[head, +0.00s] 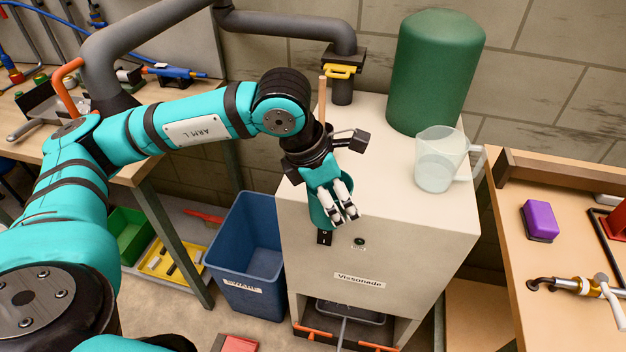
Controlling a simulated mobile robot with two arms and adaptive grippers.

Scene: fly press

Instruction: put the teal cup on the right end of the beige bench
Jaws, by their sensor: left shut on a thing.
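My left gripper (345,208) is shut on the teal cup (319,212), which shows beside and behind the pale fingers. The fingers and wrist hide part of the cup. The gripper is at the front edge of the cream cabinet (405,225), above its switch. I cannot tell from this view whether the cup touches the cabinet. A beige-topped bench (512,240) stands at the right, and another beige-topped bench (135,165) at the left. I cannot tell which is the task's bench. My right gripper is not in view.
On the cabinet stand a green tank (432,75) and a clear jug (440,160). A blue bin (245,255) stands on the floor. A grey pipe (285,22) runs behind my arm.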

